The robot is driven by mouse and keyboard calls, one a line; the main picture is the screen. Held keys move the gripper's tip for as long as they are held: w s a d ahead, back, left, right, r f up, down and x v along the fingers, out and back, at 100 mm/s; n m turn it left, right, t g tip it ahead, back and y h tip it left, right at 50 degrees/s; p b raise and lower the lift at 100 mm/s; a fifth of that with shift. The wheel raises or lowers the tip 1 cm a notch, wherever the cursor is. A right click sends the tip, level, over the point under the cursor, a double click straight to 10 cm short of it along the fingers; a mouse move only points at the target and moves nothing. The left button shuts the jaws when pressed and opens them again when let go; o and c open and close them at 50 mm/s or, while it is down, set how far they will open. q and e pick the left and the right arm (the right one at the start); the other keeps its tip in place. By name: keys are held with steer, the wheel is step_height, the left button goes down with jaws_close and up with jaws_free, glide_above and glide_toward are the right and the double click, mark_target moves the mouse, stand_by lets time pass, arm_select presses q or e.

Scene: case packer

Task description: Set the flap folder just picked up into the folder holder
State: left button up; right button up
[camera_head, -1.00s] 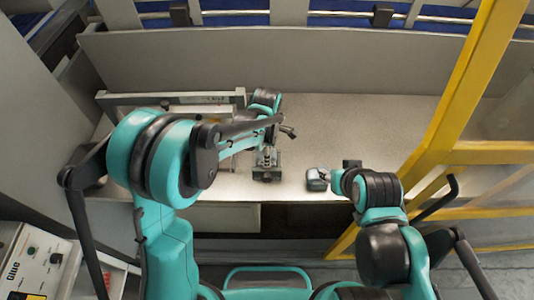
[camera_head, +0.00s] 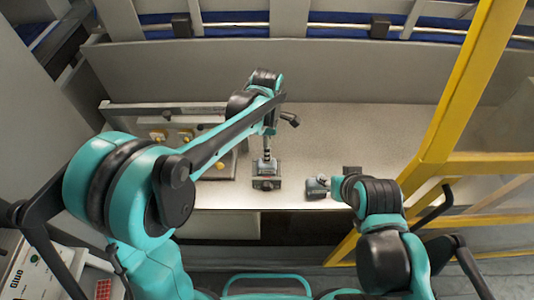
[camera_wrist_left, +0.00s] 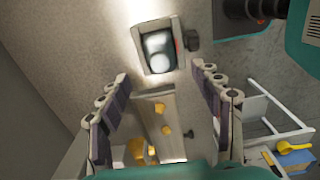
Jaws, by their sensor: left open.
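My left gripper (camera_head: 267,184) hangs over the front part of the table, its fingers hidden from the head camera. In the left wrist view, the left gripper (camera_wrist_left: 160,73) is open, its two jointed fingers wide apart. I cannot tell which of these, if any, is the flap folder or the folder holder. My right gripper (camera_head: 317,187) is low near the table's front edge, its fingers hidden.
A grey frame with yellow parts (camera_head: 158,135) stands at the table's left. A small dark base with an orange piece (camera_head: 222,165) sits left of my left gripper. The table (camera_head: 370,130) is clear at the back right. A yellow guard post (camera_head: 455,100) bounds the right.

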arm_select(q)
step_height(320, 180, up, 2)
steer(key=shift+r, duration=0.1)
steer(key=shift+s+a+r, duration=0.1)
steer(key=shift+a+r, duration=0.1)
steer(key=s+a+r+m+t, duration=0.2)
steer(key=s+a+m+t, duration=0.1)
steer(key=s+a+m, duration=0.4)
steer(key=s+a+r+m+t, duration=0.2)
steer(key=s+a+m+t, duration=0.2)
steer(key=s+a+m, duration=0.4)
steer(key=a+m, duration=0.2)
steer(key=m, duration=0.1)
steer(key=shift+s+a, duration=0.2)
steer(key=shift+s, duration=0.05)
